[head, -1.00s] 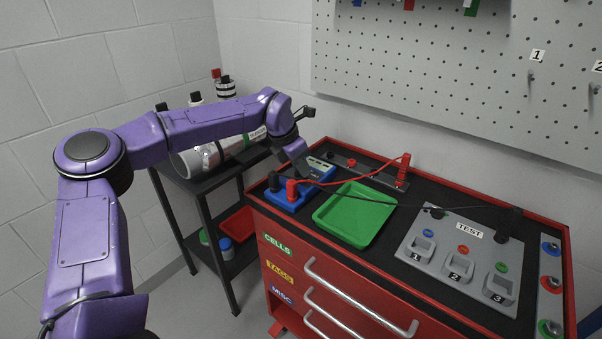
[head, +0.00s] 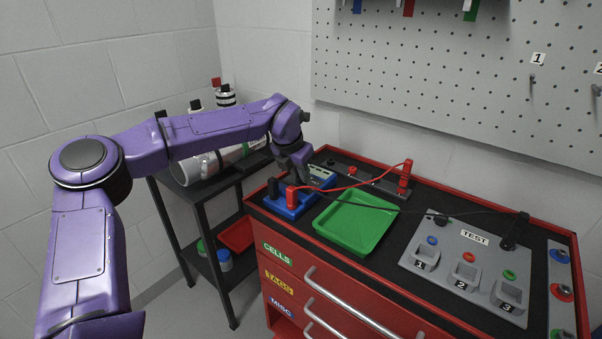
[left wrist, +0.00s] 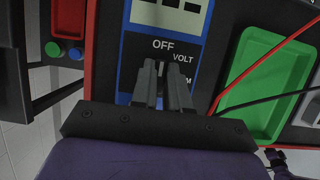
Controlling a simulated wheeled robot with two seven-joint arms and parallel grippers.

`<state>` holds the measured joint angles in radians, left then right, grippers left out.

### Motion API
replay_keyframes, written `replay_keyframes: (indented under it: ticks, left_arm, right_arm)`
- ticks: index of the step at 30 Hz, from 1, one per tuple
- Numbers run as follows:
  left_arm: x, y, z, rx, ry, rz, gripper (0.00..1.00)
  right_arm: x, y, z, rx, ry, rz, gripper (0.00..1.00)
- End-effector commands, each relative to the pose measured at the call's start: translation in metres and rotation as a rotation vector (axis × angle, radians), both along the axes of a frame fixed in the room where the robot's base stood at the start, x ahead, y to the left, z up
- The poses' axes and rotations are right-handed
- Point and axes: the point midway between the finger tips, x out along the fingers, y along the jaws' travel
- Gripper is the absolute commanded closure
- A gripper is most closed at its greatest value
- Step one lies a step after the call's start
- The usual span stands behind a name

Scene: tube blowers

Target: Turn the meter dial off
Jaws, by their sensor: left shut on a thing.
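The blue meter (head: 284,208) lies on the cart top at its left end, with a dark face and a light display. In the left wrist view the meter face (left wrist: 190,50) shows OFF at top middle, VOLT to its right and a partly hidden label ending in M lower down. My left gripper (head: 306,178) is over the meter. In the left wrist view its fingers (left wrist: 164,72) are close together just below OFF, shut on the dial, which they mostly hide. The dial's pointing direction cannot be told. My right gripper is not in view.
Black and red plugs (head: 291,196) stand on the meter's near end, with leads crossing the green tray (head: 355,222) to its right. A red clip (head: 405,175) stands behind. The grey TEST panel (head: 440,262) is further right. A pegboard (head: 450,70) hangs behind the cart.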

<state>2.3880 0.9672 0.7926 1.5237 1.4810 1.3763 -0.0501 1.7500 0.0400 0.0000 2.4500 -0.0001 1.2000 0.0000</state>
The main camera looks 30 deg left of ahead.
Motion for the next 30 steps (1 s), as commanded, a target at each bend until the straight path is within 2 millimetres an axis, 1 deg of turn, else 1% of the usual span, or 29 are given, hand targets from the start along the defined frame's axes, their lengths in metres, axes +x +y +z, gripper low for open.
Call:
replay_keyframes:
  ticks: [4,5,6,7,14,17,20,27,30]
  left_arm:
    - [0.000,0.000,0.000,-0.001,0.001,0.000,1.00]
    - [0.000,0.000,0.000,-0.001,0.001,0.000,0.82]
    - [0.000,0.000,0.000,-0.001,0.001,0.000,0.69]
    - [0.000,0.000,0.000,-0.001,0.001,0.000,0.60]
    - [0.000,0.000,0.000,-0.001,0.001,0.000,0.60]
    - [-0.001,0.000,0.003,-0.001,-0.001,0.000,0.60]
    - [-0.006,0.000,0.017,-0.001,-0.004,-0.001,0.60]
    - [-0.029,0.002,0.070,-0.001,-0.003,0.000,0.60]
    - [-0.035,0.002,0.086,-0.001,-0.002,0.000,0.60]
  right_arm:
    - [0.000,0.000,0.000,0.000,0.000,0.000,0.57]
    - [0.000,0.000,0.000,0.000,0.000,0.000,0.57]
    - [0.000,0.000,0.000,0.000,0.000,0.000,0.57]
    - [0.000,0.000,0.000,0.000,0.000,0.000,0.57]
    - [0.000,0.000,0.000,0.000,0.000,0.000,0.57]
    - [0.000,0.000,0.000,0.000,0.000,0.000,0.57]
    - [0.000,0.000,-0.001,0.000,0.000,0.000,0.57]
    - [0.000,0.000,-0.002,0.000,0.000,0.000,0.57]
    - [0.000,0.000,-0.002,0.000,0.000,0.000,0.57]
